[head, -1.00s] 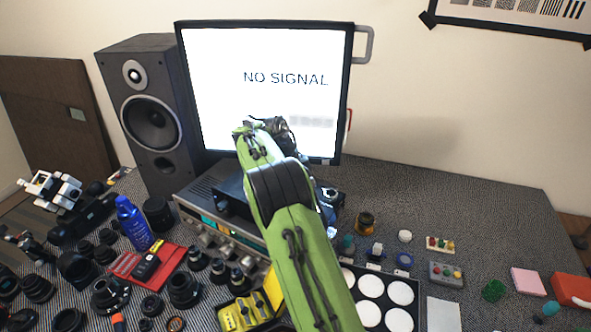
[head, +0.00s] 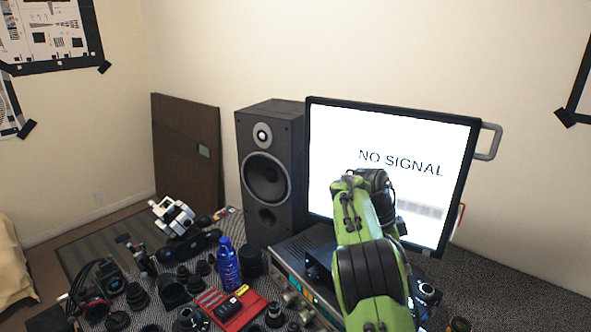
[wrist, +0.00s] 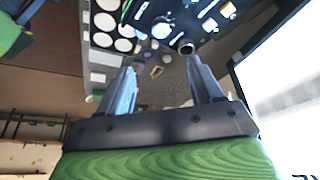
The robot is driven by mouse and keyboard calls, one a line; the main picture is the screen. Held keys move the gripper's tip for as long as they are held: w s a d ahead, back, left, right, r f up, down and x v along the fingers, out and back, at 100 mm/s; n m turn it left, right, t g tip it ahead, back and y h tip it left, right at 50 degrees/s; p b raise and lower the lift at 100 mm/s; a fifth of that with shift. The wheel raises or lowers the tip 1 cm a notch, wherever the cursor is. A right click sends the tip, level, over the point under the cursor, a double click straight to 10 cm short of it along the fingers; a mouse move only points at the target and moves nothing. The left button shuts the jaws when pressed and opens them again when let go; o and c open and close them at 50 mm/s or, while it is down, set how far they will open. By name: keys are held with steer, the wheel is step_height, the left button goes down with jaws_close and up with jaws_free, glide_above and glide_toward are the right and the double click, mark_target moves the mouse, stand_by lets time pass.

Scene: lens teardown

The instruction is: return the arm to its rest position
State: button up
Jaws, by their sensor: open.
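My green arm rises from the bottom of the head view and is bent in front of the monitor (head: 340,130). Its far end is by the lower part of the screen, and the fingers are hidden there. In the wrist view my gripper (wrist: 162,85) shows two fingers spread apart with nothing between them. Beyond the fingers lie the table and its small parts, some way off and not touched.
A black speaker (head: 268,225) stands left of the monitor. A silver receiver (head: 290,262) sits below the screen beside the arm. A blue bottle (head: 228,265), a red mat (head: 240,312) and many lens parts crowd the left. A brown board (head: 186,150) leans on the wall.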

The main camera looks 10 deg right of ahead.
steer(key=s+a+r+n+t+y, duration=0.1)
steer(key=s+a+r+n+t, duration=0.15)
steer(key=s+r+n, duration=0.4)
steer(key=s+a+r+n+t+y, duration=0.1)
steer(key=s+a+r+n, duration=0.25)
steer(key=s, duration=0.55)
steer(key=s+a+f+n+t+y, duration=0.1)
steer(key=s+a+f+n, duration=0.1)
steer(key=s+a+n, duration=0.3)
steer(key=s+a+f+n+t+y, duration=0.1)
steer(key=s+a+f+n+t, duration=0.1)
steer(key=s+a+n, duration=0.3)
steer(key=s+f, duration=0.1)
steer(key=s, duration=0.3)
steer(key=shift+s+n, duration=0.3)
steer(key=shift+s, duration=0.05)
steer(key=shift+s+a, duration=0.1)
